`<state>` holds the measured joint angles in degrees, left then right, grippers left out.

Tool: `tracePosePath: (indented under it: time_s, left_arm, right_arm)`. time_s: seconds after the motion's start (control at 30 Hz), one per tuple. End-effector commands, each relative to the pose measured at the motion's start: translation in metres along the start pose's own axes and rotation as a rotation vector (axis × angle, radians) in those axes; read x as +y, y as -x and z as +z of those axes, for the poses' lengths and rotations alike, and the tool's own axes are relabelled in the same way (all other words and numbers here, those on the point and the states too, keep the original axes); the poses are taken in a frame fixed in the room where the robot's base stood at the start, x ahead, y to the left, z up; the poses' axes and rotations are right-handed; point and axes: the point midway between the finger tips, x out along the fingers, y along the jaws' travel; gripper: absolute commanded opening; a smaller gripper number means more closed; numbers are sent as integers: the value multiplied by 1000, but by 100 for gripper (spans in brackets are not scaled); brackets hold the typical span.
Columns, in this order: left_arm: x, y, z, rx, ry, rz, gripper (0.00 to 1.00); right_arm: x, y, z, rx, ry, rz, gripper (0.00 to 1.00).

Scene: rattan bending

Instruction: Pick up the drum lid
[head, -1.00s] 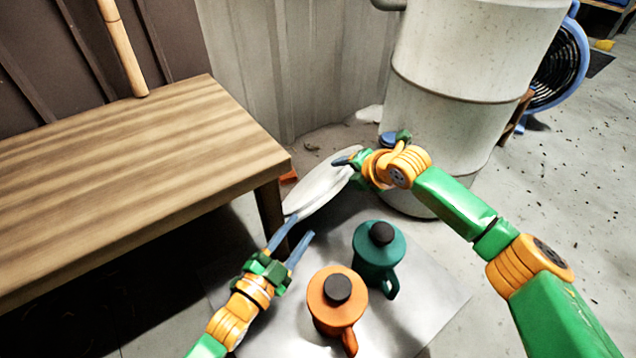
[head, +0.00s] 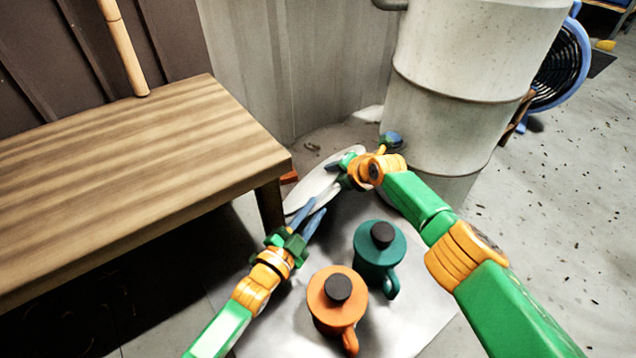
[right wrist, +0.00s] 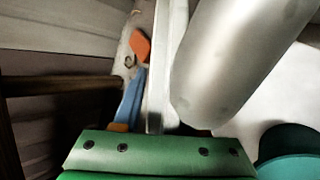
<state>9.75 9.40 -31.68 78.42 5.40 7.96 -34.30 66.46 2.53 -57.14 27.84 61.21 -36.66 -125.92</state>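The drum lid (head: 312,186) is a pale, round, shallow disc. It stands tilted between the wooden table and the drum in the head view. My left gripper (head: 317,208) is at the lid's lower edge with its two blue fingers apart; contact is unclear. My right gripper (head: 340,172) is at the lid's upper right side and overlaps it. In the right wrist view, one blue finger (right wrist: 131,103) lies left of a pale upright rim (right wrist: 160,65), with a gap between them. The other finger is mostly hidden by a large grey rounded surface (right wrist: 235,65).
A wooden table (head: 130,160) stands at left, and a large pale drum (head: 450,90) behind. A teal lidded pot (head: 372,262) and an orange one (head: 325,308) stand close to my grippers on a grey sheet (head: 420,305). A blue fan (head: 562,70) stands at back right.

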Motion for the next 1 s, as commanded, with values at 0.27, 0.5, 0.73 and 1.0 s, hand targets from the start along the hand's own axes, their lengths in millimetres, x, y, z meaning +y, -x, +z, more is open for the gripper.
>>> tracePosePath:
  time_s: [0.27,0.5,0.73,1.0]
  left_arm:
    - [0,0,0,0,0,0,0]
    - [0,0,0,0,0,0,0]
    - [0,0,0,-1,0,0,0]
    - [0,0,0,-1,0,0,0]
  right_arm:
    - [0,0,0,0,0,0,0]
    - [0,0,0,0,-1,-1,0]
    - [0,0,0,0,-1,-1,0]
    - [0,0,0,0,-1,-1,0]
